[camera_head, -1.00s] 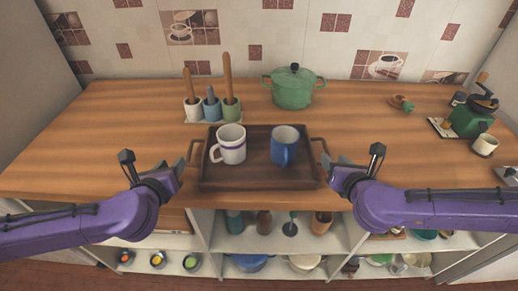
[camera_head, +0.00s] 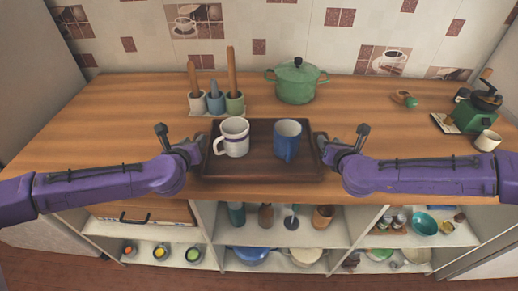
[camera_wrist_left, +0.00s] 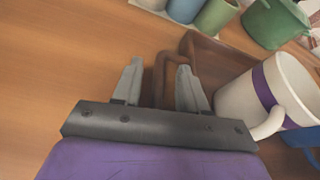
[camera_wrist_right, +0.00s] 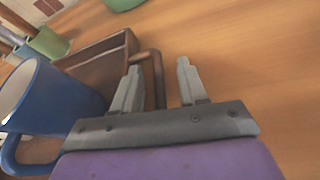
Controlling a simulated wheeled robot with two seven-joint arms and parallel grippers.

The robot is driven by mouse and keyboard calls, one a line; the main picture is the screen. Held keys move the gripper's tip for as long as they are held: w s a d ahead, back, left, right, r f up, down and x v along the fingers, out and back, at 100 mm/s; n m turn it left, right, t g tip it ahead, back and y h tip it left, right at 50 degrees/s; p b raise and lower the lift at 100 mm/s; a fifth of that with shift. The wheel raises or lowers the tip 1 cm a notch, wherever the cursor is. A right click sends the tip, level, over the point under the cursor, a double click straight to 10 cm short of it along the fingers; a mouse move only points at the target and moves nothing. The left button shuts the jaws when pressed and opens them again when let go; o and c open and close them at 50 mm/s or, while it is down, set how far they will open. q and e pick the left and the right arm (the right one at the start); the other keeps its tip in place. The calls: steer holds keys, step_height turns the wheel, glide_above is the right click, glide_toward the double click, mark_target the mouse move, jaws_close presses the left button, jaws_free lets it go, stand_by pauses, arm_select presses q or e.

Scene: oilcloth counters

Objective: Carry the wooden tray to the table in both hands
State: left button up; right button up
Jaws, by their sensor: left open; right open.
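The dark wooden tray (camera_head: 262,172) lies on the wooden counter near its front edge. A white mug with a purple band (camera_head: 233,140) and a blue mug (camera_head: 287,142) stand upright on it. My left gripper (camera_head: 200,147) is at the tray's left end, open; in the left wrist view the left handle (camera_wrist_left: 165,75) lies between its fingers (camera_wrist_left: 158,85). My right gripper (camera_head: 325,143) is at the right end, open; in the right wrist view the right handle (camera_wrist_right: 156,75) lies between its fingers (camera_wrist_right: 160,82). Neither gripper is closed on a handle.
Behind the tray stand a holder with three small pots (camera_head: 216,103) and a green lidded pot (camera_head: 297,82). A green grinder (camera_head: 475,112) and small cup (camera_head: 487,141) are at the far right. Open shelves (camera_head: 270,225) lie below. The counter's left side is clear.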

steer(key=shift+a, duration=0.1)
arm_select(q)
jaws_close()
arm_select(e)
jaws_close()
